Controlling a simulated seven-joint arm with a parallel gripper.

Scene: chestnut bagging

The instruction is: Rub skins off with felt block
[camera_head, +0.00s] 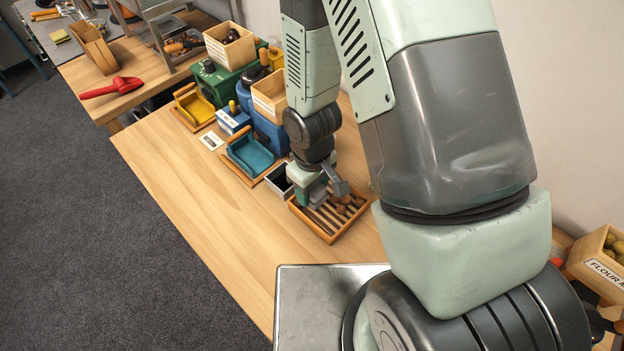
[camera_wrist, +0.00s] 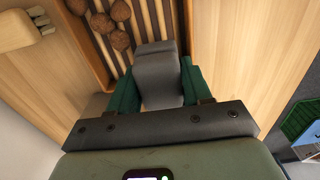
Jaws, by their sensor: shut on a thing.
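My gripper (camera_wrist: 160,72) is shut on a grey felt block (camera_wrist: 158,80), which sits between its green fingers in the wrist view. The slatted wooden tray (camera_head: 325,238) lies below my gripper (camera_head: 316,192) in the head view, partly hidden by it. Several brown round chestnuts (camera_wrist: 121,40) lie on the pale slats to the left of the block in the wrist view. The block's far end is over or at the tray (camera_wrist: 92,55); I cannot tell whether it touches the slats. The chestnuts also show at the tray's right side in the head view (camera_head: 345,203).
A dark open box (camera_head: 278,181) stands beside the tray. Left of it are a teal tray (camera_head: 250,155), a blue machine (camera_head: 268,132), a green machine (camera_head: 219,82) and a yellow tray (camera_head: 194,107). The front of the wooden table (camera_head: 215,205) is clear. A crate (camera_head: 598,262) stands far right.

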